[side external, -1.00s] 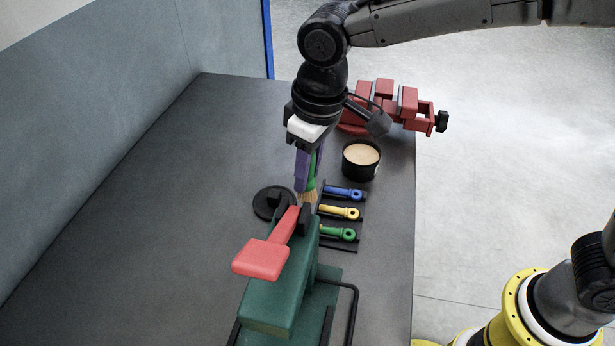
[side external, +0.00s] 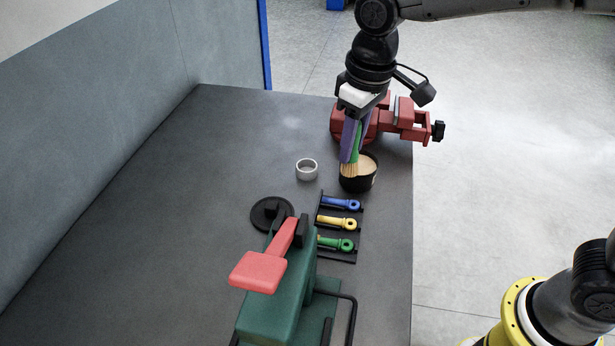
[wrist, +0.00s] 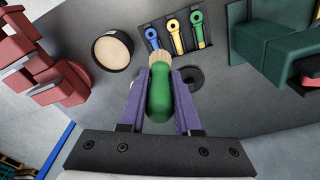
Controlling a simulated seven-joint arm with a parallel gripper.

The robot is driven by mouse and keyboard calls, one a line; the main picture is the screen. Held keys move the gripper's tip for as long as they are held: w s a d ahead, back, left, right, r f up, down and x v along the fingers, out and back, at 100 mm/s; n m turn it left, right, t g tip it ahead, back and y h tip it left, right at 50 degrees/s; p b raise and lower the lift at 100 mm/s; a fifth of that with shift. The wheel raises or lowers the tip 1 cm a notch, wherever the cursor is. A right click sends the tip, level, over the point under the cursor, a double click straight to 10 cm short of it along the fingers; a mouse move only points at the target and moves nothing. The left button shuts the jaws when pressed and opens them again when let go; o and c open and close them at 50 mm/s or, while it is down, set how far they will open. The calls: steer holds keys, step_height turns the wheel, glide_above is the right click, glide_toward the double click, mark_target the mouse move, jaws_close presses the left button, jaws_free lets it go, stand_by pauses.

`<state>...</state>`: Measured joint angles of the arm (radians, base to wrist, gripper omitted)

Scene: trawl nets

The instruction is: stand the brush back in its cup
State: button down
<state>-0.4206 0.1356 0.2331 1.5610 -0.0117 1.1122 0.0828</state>
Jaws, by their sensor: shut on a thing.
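My gripper (side external: 352,142), with purple fingers, is shut on the green handle of the brush (wrist: 159,96). The brush hangs with its tan bristles (side external: 349,170) pointing down. A small pale grey open cup (side external: 307,169) stands on the table to the left of the brush and looks empty. A black round tub (side external: 359,184) with tan contents is behind the bristles in the side view. In the wrist view the tub (wrist: 113,49) lies left of the bristles, apart from them in the picture. The bristles' height above the table is hard to tell.
A black rack (side external: 339,226) holds blue, yellow and green-handled tools. A red vise (side external: 370,122) stands behind the tub. A green machine with a red lever (side external: 262,272) and a black disc (side external: 271,213) are at the front. The table's left side (side external: 180,200) is clear.

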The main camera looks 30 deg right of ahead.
steer(key=w+d+m, duration=0.1)
steer(key=w+d, duration=0.1)
steer(key=d, duration=0.2)
steer(key=shift+w+a+f, duration=0.65)
steer(key=shift+w+f, duration=1.35)
steer(key=shift+w, duration=0.05)
steer(key=shift+w+a+f, duration=0.7)
steer(key=shift+w+f, duration=1.25)
steer(key=shift+w, duration=0.15)
steer(key=shift+w+a+f, duration=0.65)
steer(key=shift+w+f, duration=1.35)
steer(key=shift+w, duration=0.05)
steer(key=shift+f, duration=0.15)
steer(key=c, duration=0.6)
jaws_free()
